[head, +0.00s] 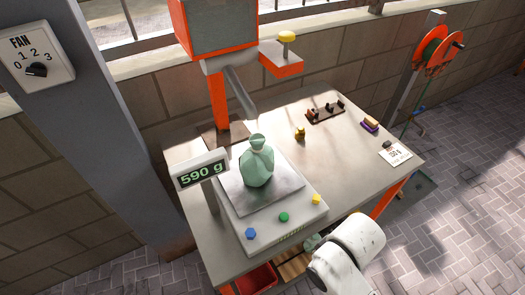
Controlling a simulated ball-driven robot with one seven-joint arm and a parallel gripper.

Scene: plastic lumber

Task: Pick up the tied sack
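The tied sack (257,168) is pale green, with a gathered neck and a flared top. It stands upright on the metal plate of a weighing scale (300,219). The scale's display (201,173) reads 590 g. A white part of my arm shows at the lower right, in front of the table and apart from the sack. My gripper's fingers cannot be made out in this view. Nothing holds the sack.
An orange-framed machine (217,95) with a grey spout overhangs the table behind the sack. The scale's display post (209,197) stands to its left. The table (345,160) is clear right of the scale; small items and a card (395,154) lie farther off.

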